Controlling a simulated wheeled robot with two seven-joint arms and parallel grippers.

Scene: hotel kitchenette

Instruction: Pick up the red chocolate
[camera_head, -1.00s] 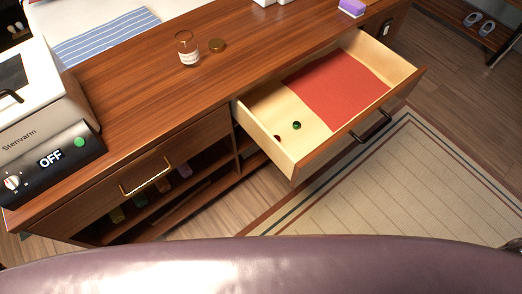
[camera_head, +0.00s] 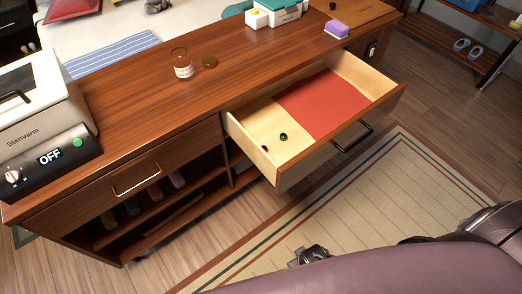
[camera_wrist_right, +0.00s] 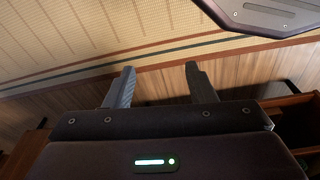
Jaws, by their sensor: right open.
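A small dark red piece, likely the red chocolate (camera_head: 265,148), lies on the bare wooden floor of the open drawer (camera_head: 287,174), near its front left corner. A small green piece (camera_head: 283,137) lies just to its right. My right gripper (camera_head: 310,255) shows in the head view low over the rug, in front of the drawer and apart from it. In the right wrist view my right gripper (camera_wrist_right: 161,84) has its two fingers spread with nothing between them. The chocolate is not seen in the wrist view. My left gripper is not in view.
A red sheet (camera_head: 322,103) covers the right part of the drawer. A rug (camera_head: 352,205) lies before the drawer.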

